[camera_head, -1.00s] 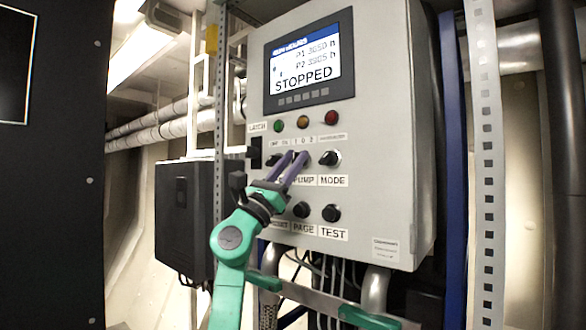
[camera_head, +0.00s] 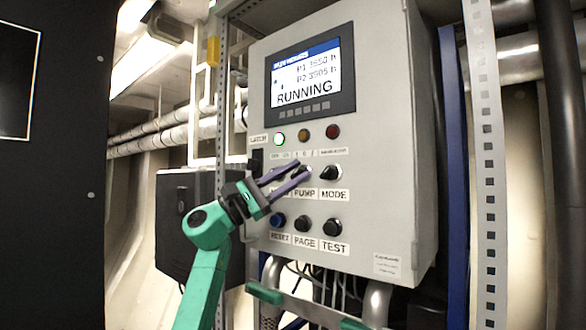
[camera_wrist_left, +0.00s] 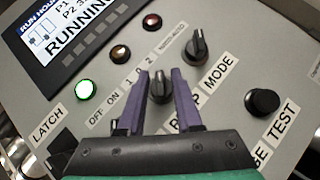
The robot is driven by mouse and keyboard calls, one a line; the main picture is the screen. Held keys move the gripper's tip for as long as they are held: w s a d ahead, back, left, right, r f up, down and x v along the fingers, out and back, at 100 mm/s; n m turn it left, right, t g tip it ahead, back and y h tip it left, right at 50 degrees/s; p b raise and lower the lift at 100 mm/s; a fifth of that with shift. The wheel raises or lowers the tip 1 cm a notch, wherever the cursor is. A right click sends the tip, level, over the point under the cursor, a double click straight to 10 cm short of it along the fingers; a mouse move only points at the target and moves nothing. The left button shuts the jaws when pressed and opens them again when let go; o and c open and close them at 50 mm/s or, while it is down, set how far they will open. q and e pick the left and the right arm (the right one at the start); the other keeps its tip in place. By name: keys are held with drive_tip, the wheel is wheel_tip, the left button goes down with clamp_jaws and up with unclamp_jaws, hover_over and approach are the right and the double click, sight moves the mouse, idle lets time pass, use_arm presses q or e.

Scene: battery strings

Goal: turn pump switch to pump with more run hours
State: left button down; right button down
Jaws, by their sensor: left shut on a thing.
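The PUMP switch is a black knob (camera_wrist_left: 160,88) marked 1, 0, 2 on the grey control panel (camera_head: 400,150). My left gripper (camera_head: 303,171) reaches it from the lower left. Its purple fingers (camera_wrist_left: 160,76) are shut on the knob, one on each side. The fingers partly hide the knob, so I cannot tell its exact pointer position. The screen (camera_head: 305,72) shows run hours, P1 at about 3550 h and P2 at about 3905 h, with RUNNING in large letters. The green lamp (camera_head: 279,139) is lit. My right gripper is not in view.
The MODE knob (camera_head: 330,172) is close to the right of my fingers. Below are the blue RESET button (camera_head: 277,221), PAGE (camera_head: 302,223) and TEST (camera_head: 332,227). The amber (camera_head: 304,134) and red (camera_head: 333,131) lamps look unlit. A perforated post (camera_head: 487,180) stands right of the panel.

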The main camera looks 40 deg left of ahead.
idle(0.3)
use_arm(q)
drive_tip(key=c, duration=0.9)
unclamp_jaws()
drive_tip(key=shift+w+f, duration=0.1)
drive_tip(key=shift+a+f, duration=0.15)
drive_tip(key=shift+f, duration=0.05)
drive_tip(key=b+v, duration=0.8)
drive_tip(key=v, duration=0.6)
drive_tip(key=shift+r, duration=0.1)
